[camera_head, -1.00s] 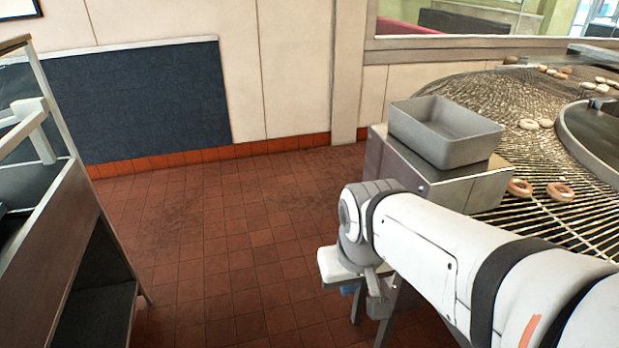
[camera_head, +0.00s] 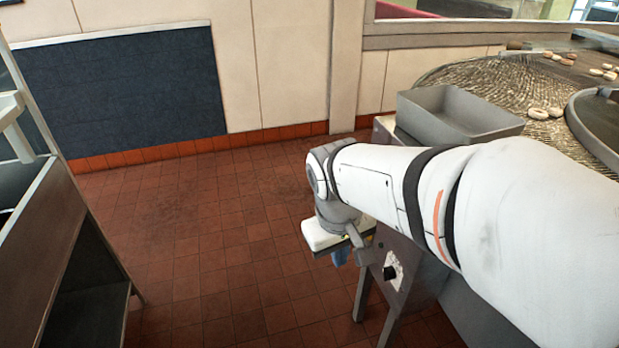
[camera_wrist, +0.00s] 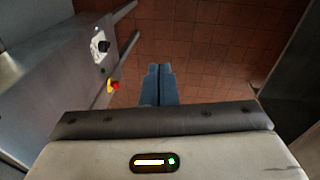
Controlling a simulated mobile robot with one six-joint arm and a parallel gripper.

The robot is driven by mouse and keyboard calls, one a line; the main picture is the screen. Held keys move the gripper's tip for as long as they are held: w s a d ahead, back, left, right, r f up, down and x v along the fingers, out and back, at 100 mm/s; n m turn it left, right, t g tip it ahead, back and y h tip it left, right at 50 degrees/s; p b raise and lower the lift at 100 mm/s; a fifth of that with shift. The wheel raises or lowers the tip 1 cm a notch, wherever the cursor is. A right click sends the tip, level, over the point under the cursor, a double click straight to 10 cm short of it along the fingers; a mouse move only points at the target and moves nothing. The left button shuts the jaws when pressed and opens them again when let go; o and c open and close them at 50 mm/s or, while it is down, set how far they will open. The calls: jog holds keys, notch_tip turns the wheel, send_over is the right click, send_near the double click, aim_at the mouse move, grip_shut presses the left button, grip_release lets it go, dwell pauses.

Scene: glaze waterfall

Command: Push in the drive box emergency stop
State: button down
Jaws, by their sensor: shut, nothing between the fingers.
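The emergency stop (camera_wrist: 114,86) shows in the wrist view as a small red button with yellow at its base, on the side of the grey metal drive box (camera_wrist: 70,75). My gripper (camera_wrist: 158,68) has blue fingers, closed together and empty. It is to the right of the button in the wrist view, apart from it, over the tiled floor. In the head view my gripper (camera_head: 341,257) hangs beside the drive box (camera_head: 408,258). The emergency stop is hidden in the head view, and whether it is pushed in cannot be told.
A black knob on a white plate (camera_head: 392,271) is on the box face; it also shows in the wrist view (camera_wrist: 100,45). A grey bin (camera_head: 455,115) sits above, by the round wire conveyor (camera_head: 500,85) with doughnuts. A metal rack (camera_head: 55,240) stands left. Floor between is open.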

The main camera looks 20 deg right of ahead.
jog(key=w+d+f+n+g+h+b, duration=0.25)
jog(key=w+f+n+h+b, duration=0.35)
jog(key=w+f, duration=0.65)
jog(key=w+d+f+n+g+h+b, duration=0.1)
jog(key=w+d+f+n+h+b, duration=0.35)
jog(key=w+f, duration=0.75)
jog(key=w+a+f+n+t+h+b, duration=0.3)
jog(key=w+f+n+h, duration=0.3)
jog(key=f, duration=0.4)
jog(key=shift+w+a+f+b, duration=0.2)
jog(key=shift+w+a+b, duration=0.3)
jog(key=shift+w, duration=0.35)
jog(key=d+b, duration=0.1)
jog(key=d, duration=1.3)
jog(key=shift+w, duration=0.25)
